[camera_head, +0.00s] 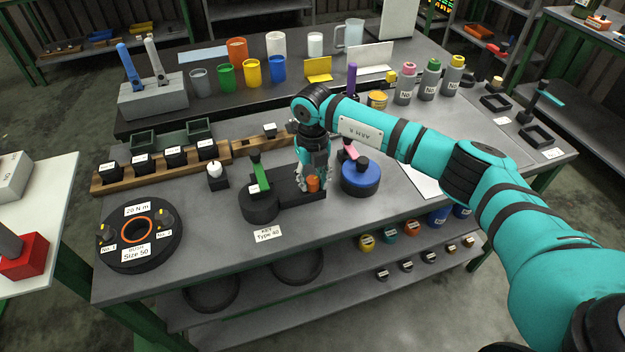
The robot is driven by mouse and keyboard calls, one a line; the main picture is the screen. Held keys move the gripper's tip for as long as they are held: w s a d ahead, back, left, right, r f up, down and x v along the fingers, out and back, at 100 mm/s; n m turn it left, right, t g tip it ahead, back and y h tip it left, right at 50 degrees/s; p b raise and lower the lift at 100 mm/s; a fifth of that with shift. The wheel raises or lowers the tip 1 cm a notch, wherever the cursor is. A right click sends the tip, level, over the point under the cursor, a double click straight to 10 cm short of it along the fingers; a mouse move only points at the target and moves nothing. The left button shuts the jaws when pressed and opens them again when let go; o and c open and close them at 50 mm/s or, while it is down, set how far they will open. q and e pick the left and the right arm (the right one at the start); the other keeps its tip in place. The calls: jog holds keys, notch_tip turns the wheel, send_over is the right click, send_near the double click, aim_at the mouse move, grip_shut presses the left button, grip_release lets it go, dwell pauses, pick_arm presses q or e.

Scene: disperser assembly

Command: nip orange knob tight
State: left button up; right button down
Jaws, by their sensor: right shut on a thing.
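The orange knob (313,184) is upright at the right end of a dark fixture (290,195) on the grey table. My right gripper (314,182) points down over it, with its fingers on either side of the knob, shut on it. The fingers hide part of the knob and the base under it. My left gripper is not in view.
A green-handled piece on a round black base (259,205) stands just left of the gripper. A blue round container (360,177) stands close on the right. A black disc with an orange ring (140,238) lies at the front left. Cups (251,72) and bottles (405,85) stand behind.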

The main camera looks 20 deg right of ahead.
aim_at(313, 179)
jog(key=m, duration=0.5)
jog(key=shift+r+m, duration=0.1)
jog(key=shift+m, duration=0.2)
jog(key=m, duration=0.4)
jog(key=shift+m, duration=0.3)
jog(key=c, duration=1)
grip_release()
jog(key=shift+o, duration=0.2)
notch_tip(313, 179, up, 12)
